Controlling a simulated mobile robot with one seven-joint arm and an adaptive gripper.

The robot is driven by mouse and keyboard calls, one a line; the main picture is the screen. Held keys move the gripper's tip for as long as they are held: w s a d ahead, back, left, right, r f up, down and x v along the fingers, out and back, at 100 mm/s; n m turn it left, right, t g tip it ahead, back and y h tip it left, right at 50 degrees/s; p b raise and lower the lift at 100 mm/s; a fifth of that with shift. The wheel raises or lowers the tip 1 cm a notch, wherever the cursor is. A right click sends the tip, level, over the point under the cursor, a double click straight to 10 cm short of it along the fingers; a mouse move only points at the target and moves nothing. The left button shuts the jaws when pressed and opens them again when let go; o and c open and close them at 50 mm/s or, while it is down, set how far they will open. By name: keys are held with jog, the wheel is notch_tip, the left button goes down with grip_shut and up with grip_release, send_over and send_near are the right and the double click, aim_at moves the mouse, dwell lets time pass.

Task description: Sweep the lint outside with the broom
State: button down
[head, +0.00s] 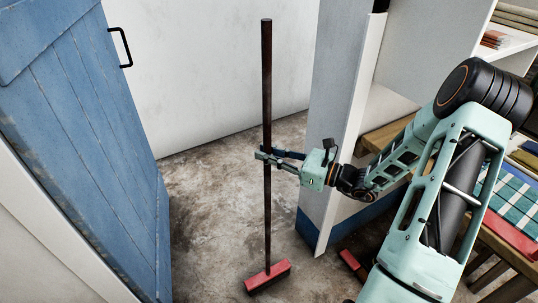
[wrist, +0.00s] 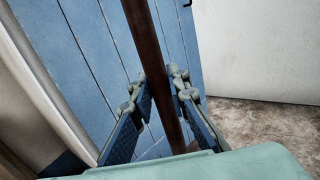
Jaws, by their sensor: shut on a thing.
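The broom (head: 267,95) stands nearly upright in the middle of the head view, with a dark brown handle and a red head with dark bristles at the floor. I cannot tell whether the bristles touch the floor. My gripper (head: 266,157) is shut on the handle at about mid-height, reaching in from the right. In the wrist view the handle (wrist: 150,50) runs between the two fingers of my gripper (wrist: 157,80). I cannot make out any lint on the mottled floor.
A blue plank door (head: 100,140) with a black handle stands open at left. A white wall end (head: 340,110) with a blue base is right of the broom. A red object (head: 352,263) lies low beside it. Shelves and a cloth-covered bench (head: 510,200) are at right. Bare floor (head: 210,200) surrounds the broom.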

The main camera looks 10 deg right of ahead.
jog(key=w+a, duration=0.2)
jog(key=w, duration=0.4)
jog(key=shift+w, duration=0.25)
dwell(0.6)
jog(key=shift+a+r, duration=0.1)
jog(key=shift+r, duration=0.1)
notch_tip(320, 180, up, 8)
jog(key=p, duration=0.6)
jog(key=shift+s+f, duration=0.1)
